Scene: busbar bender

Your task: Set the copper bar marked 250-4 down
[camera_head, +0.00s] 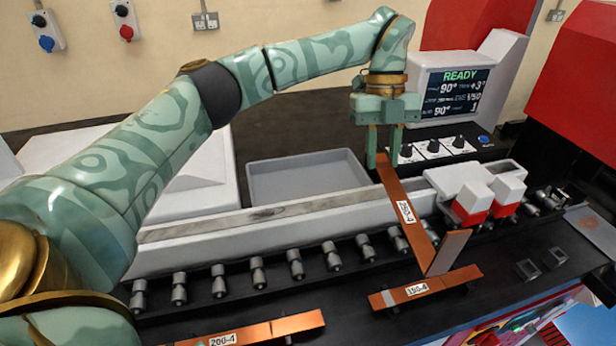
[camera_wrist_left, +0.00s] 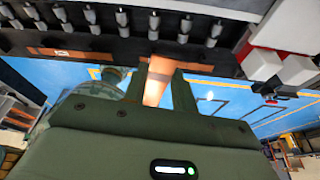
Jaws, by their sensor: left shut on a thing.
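The copper bar marked 250-4 (camera_head: 411,222) is long and flat, with a short leg (camera_head: 447,252) bent at its near end. My left gripper (camera_head: 384,158) is shut on its far end, and the bar slants from there toward the front, across the bender's long pale bed and the roller row. In the left wrist view the bar (camera_wrist_left: 157,82) shows between the two fingers. Its near end is close to the bar marked 150-4 (camera_head: 440,283); I cannot tell whether they touch. My right gripper is not in view.
A bar marked 200-4 (camera_head: 290,325) lies at the front. A row of metal rollers (camera_head: 296,263) runs along the pale bed (camera_head: 200,232). A grey tray (camera_head: 305,170) behind it looks empty. Red-and-white blocks (camera_head: 472,202) stand right of the bar. The screen (camera_head: 455,92) reads READY.

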